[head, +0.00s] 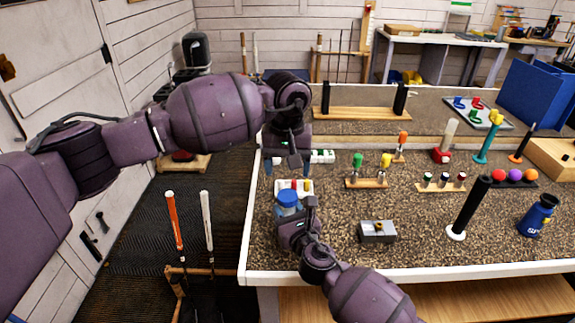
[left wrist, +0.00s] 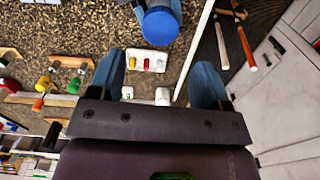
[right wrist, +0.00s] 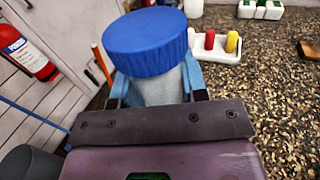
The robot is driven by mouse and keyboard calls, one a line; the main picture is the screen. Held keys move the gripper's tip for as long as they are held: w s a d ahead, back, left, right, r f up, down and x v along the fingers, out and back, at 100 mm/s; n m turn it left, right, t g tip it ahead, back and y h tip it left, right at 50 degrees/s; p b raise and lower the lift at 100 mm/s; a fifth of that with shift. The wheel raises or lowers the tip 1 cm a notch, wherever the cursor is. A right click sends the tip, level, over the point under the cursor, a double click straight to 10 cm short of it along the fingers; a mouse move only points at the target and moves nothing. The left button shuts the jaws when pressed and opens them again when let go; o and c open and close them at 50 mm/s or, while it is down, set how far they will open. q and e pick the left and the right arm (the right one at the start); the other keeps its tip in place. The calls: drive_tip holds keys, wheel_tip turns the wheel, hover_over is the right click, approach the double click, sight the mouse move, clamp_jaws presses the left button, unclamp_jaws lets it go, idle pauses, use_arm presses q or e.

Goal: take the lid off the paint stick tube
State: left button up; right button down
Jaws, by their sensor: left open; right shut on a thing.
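The paint stick tube (right wrist: 165,90) is a grey cylinder with a wide blue lid (right wrist: 146,42) on its top. It stands upright near the bench's left edge. The blue lid also shows in the head view (head: 287,198) and at the top of the left wrist view (left wrist: 160,25). My right gripper (head: 296,215) is shut on the tube's body, below the lid. My left gripper (head: 288,166) is open and empty, fingers pointing down, above and behind the tube. In the left wrist view the lid lies beyond the open fingers (left wrist: 158,75), apart from them.
A white tray (head: 306,189) with red, yellow and white paint sticks sits right behind the tube. A grey metal block (head: 377,231) and a black upright post (head: 470,207) stand to the right. Two golf clubs (head: 206,220) stand left of the bench.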

sight(288, 195)
use_arm(q)
drive_tip(key=m, duration=0.3)
drive_tip(key=shift+m, duration=0.3)
drive_tip(key=shift+f, duration=4)
drive_tip(key=shift+c, duration=0.3)
drive_tip(key=c, duration=0.9)
